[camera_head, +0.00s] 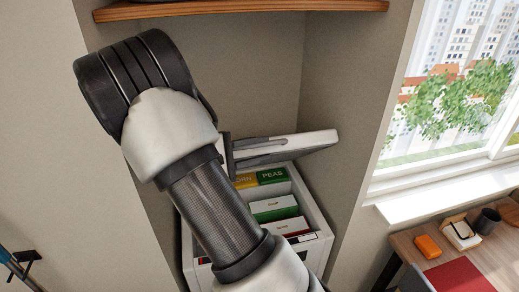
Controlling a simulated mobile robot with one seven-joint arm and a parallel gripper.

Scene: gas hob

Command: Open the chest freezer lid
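The white chest freezer (323,222) stands in the alcove, its mouth uncovered. Its lid (312,147) is raised and tilted above the opening, with part of its grey underside showing. My arm crosses in front and hides the freezer's left side and the left part of the lid. A small dark piece of my gripper (228,156) shows at the lid's left end, close to it. The rest of the gripper is hidden behind my arm, so I cannot tell whether it is open or touching the lid.
Inside the freezer are a yellow corn box (246,181), a green peas box (272,176) and other boxes. A wooden shelf (240,8) hangs above. A desk (440,250) with small items stands at the right, below the window. Walls close in the freezer.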

